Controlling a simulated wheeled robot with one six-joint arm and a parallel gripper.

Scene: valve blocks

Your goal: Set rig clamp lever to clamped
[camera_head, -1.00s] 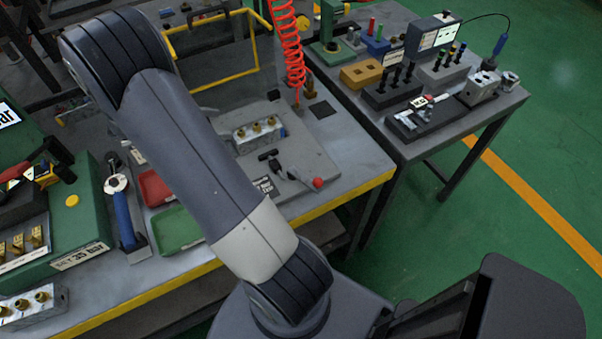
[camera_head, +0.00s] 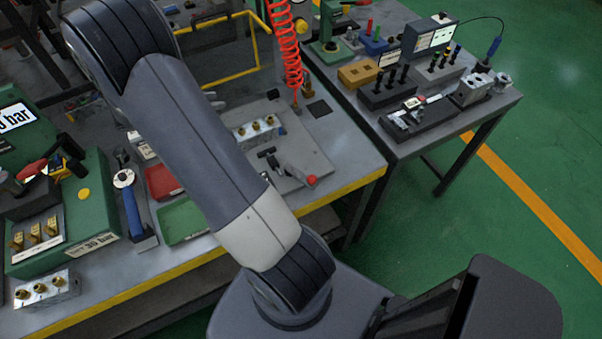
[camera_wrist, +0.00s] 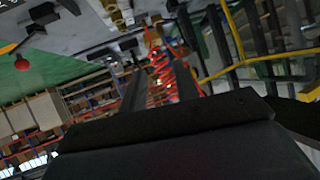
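The rig clamp lever (camera_head: 298,175) is a grey bar with a red ball knob at its end, on a grey plate on the bench. The knob points toward the bench's front right edge. A metal valve block (camera_head: 257,131) with brass fittings stands behind it on the same plate. In the wrist view a red ball knob (camera_wrist: 7,48) shows at the left edge. My gripper (camera_wrist: 158,88) shows there as two dark fingers standing apart with nothing held between them. In the head view my arm hides the gripper.
A red tray (camera_head: 163,183) and a green tray (camera_head: 184,221) lie left of the plate. A red coiled hose (camera_head: 290,50) hangs behind it. A yellow frame (camera_head: 222,79) stands at the back. A second table (camera_head: 447,112) with blocks is at the right.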

